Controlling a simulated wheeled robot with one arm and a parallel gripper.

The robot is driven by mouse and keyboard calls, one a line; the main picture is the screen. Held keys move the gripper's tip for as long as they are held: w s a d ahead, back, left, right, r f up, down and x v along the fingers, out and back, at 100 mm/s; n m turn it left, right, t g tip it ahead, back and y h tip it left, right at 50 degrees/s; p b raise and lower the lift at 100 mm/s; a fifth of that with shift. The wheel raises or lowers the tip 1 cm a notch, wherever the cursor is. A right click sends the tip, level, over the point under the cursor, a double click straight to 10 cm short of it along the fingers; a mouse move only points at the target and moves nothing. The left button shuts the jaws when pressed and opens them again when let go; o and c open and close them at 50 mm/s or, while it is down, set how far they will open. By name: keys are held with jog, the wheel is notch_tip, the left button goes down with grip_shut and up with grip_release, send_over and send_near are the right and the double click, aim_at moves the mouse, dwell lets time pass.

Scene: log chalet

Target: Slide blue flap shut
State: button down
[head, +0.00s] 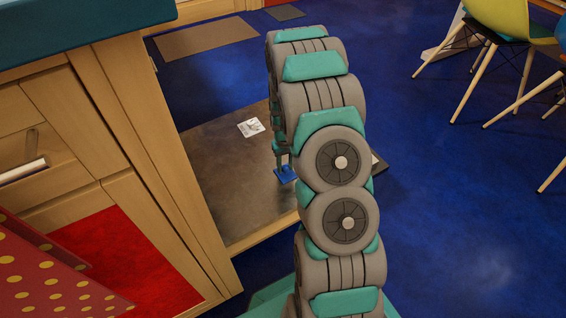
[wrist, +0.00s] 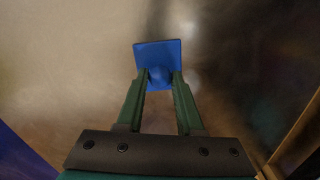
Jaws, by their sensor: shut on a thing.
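The blue flap (head: 285,174) is a small square plate with a rounded blue knob. It lies over the brownish-grey panel (head: 225,190) that extends low down beside the cabinet. In the wrist view the flap (wrist: 157,50) is just beyond my fingertips. My gripper (head: 281,150) points down at it, and in the wrist view my gripper (wrist: 158,78) has its two green fingers on either side of the knob, shut on it. I cannot tell whether the flap touches the panel or how far it is slid. My arm hides part of the panel's right side.
A white label (head: 251,127) lies on the panel. Wooden drawers (head: 50,140) under a teal countertop (head: 80,28) stand at left, with a red polka-dot cloth (head: 50,275) in front. Chairs (head: 500,30) stand at upper right. Blue floor between is clear.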

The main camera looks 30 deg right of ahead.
aim_at(285, 166)
jog(key=c, duration=0.5)
grip_release()
jog(key=shift+c, duration=0.2)
jog(key=shift+r+p, duration=0.3)
jog(key=shift+r, duration=3.6)
jog(key=shift+r, duration=0.1)
